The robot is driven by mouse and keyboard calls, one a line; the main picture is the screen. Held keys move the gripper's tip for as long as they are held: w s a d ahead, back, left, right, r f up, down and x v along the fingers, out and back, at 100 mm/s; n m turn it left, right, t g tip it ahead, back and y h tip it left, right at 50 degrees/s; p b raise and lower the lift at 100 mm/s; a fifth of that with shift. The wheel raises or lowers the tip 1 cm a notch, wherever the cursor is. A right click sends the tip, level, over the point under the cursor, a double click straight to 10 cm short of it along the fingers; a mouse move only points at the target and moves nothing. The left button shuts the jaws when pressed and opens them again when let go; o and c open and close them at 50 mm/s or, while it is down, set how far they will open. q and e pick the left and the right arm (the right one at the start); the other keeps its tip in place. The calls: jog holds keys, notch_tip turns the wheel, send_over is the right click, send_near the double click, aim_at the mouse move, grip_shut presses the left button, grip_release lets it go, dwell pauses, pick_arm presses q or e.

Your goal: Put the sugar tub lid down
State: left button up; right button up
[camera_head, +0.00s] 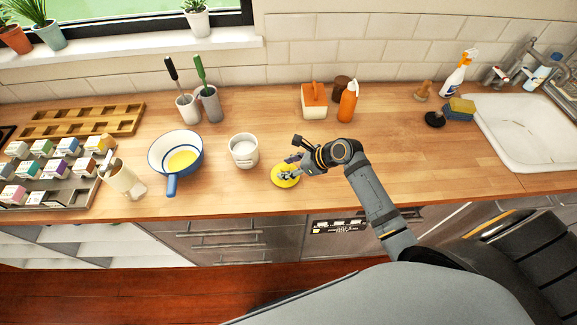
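The round yellow sugar tub lid (277,181) is at the front of the wooden counter, right of the white tub (243,153). The tub stands upright and open, with white content showing. My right gripper (288,172) reaches in from the right, with its fingers over the middle of the lid and hiding part of it. The view is too small to tell whether the fingers are closed on the lid, or whether the lid touches the counter. My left gripper is not in view.
A blue-rimmed pan (190,144) with yellow content stands left of the tub. Behind are utensil holders (209,106), an orange-and-cream box (314,104) and an orange bottle (347,104). The sink (530,130) is at the right. The counter (430,160) right of my arm is clear.

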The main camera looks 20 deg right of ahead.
jog(key=v, duration=1.2)
jog(key=shift+p, duration=0.45)
jog(key=shift+r, duration=0.1)
